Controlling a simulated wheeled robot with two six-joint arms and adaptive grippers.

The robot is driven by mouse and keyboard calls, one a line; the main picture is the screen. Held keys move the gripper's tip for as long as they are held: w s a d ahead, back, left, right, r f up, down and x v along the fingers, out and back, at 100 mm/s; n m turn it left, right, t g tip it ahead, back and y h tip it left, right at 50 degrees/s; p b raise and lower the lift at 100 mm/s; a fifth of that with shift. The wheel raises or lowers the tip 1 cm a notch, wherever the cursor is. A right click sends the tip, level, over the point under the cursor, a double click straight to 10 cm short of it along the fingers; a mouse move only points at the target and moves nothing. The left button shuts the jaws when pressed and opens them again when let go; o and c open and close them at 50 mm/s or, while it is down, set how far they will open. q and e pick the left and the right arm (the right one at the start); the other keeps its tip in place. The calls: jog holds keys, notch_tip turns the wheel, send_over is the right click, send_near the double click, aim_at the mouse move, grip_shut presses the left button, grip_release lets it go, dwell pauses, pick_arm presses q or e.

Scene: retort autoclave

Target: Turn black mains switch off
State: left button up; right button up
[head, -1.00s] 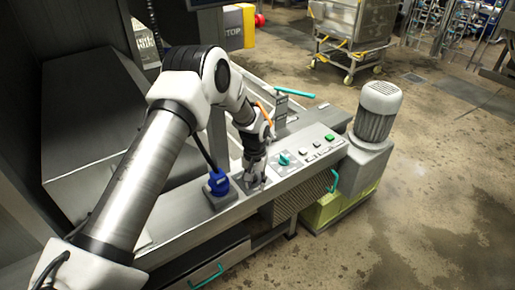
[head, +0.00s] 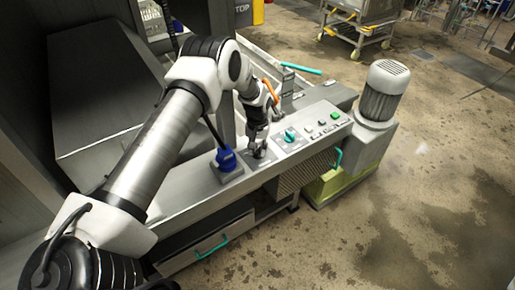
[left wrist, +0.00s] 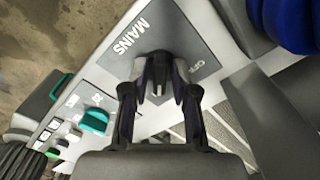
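The black mains switch (left wrist: 158,62) sits on a grey plate marked MAINS and OFF (left wrist: 167,38) in the left wrist view. My left gripper (left wrist: 158,86) is down at this plate, with its two dark fingers closed in on either side of the switch. The fingers hide much of the switch, so its exact pointing is hard to read. In the head view my left gripper (head: 258,152) points down onto the control panel (head: 200,192), between a blue knob and a teal knob, and covers the switch. My right gripper is not in view.
A blue knob (head: 226,158) stands left of the gripper and a teal knob (head: 291,134) right of it. Green and white buttons (head: 335,115) lie farther right. A grey motor (head: 384,92) stands at the panel's right end. Floor in front is clear.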

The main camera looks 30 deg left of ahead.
pick_arm(q)
grip_shut()
jog(key=shift+n, duration=0.3)
jog(key=n, duration=0.3)
jog(key=shift+d+n, duration=0.1)
jog(key=shift+n, duration=0.2)
jog(key=n, duration=0.4)
jog(key=shift+w, duration=0.15)
jog(key=n, duration=0.5)
jog(key=shift+w+d, duration=0.1)
jog(key=n, duration=0.4)
jog(key=shift+w+n, duration=0.15)
jog(key=shift+n, duration=0.15)
jog(key=o, duration=0.5)
grip_release()
